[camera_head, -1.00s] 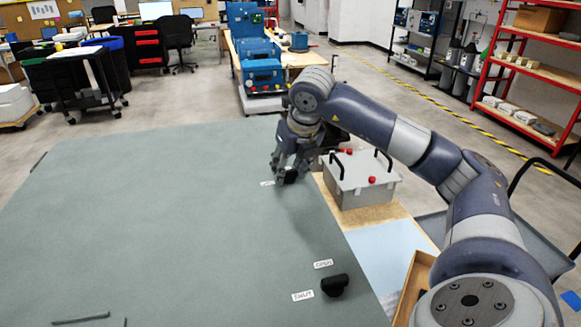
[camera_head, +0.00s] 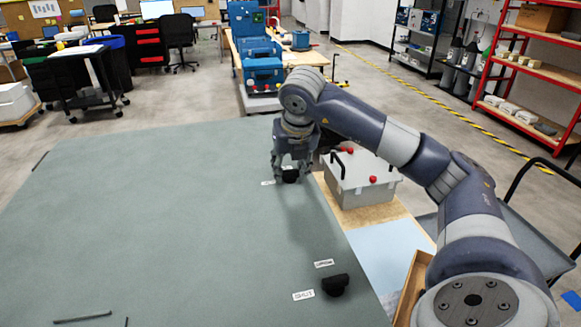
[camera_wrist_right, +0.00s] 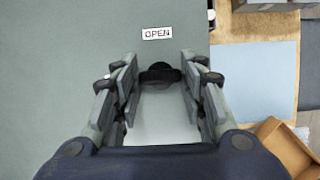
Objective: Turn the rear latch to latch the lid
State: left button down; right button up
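The rear latch (camera_head: 290,177) is a small black knob near the far right corner of the grey-green lid (camera_head: 170,220). In the right wrist view the latch (camera_wrist_right: 160,73) has its bar lying across the picture, below a white OPEN label (camera_wrist_right: 157,33). My right gripper (camera_head: 290,174) points down over it. In the wrist view its fingers (camera_wrist_right: 160,78) stand apart, one on each side of the knob, with gaps showing. Another black latch (camera_head: 336,285) sits near the front right, beside OPEN (camera_head: 323,263) and SHUT (camera_head: 303,295) labels. My left gripper is out of view.
A grey box (camera_head: 360,182) with black handles and red knobs stands close to the right of my right gripper. A wooden tray (camera_head: 409,290) and a blue sheet (camera_head: 390,255) lie right of the lid. The lid's middle is clear.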

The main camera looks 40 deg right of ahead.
jog(key=o, duration=0.3)
jog(key=shift+v, duration=6.05)
